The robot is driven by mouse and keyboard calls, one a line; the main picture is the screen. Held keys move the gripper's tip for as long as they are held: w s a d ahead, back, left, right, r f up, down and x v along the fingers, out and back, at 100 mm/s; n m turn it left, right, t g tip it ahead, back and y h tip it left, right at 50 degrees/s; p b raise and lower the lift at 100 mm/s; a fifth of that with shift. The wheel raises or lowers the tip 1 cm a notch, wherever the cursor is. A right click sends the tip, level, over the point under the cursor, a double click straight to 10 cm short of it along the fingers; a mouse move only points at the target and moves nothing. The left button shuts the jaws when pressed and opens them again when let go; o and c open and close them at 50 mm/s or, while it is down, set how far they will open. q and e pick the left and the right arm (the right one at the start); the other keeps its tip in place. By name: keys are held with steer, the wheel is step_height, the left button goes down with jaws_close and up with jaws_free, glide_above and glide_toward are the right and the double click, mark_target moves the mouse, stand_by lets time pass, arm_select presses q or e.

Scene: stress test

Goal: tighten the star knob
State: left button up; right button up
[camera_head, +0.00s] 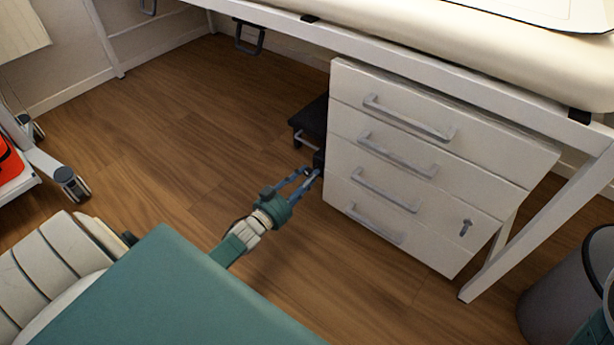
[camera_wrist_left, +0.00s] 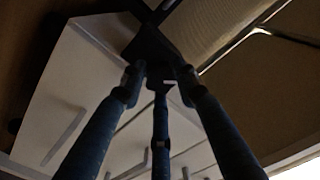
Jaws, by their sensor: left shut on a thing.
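A small black part, which looks like the star knob (camera_head: 319,158), is beside the left edge of the white drawer cabinet. My left gripper (camera_head: 311,174) reaches toward the cabinet with its blue fingers closed on this part. In the left wrist view, the fingers (camera_wrist_left: 160,78) meet at a dark, angular piece (camera_wrist_left: 150,45). That view is dim, so the knob's star shape and how far it is screwed in cannot be made out. My right gripper is not visible.
The white drawer cabinet (camera_head: 400,205) stands close to the right of my left gripper, under a bed frame (camera_head: 400,55). A black step-like object (camera_head: 312,117) is behind the gripper. A grey bin (camera_head: 562,300) stands at lower right.

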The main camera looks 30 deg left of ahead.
arm_select(q)
steer(key=m, duration=0.7)
steer(key=shift+f+m, duration=0.1)
steer(key=shift+m, duration=0.3)
steer(key=shift+s, duration=0.1)
stand_by(0.3)
steer(key=o, duration=1.2)
steer(key=s, duration=0.8)
steer(key=s+a, duration=0.1)
steer(key=s, duration=0.3)
steer(key=shift+w, duration=0.1)
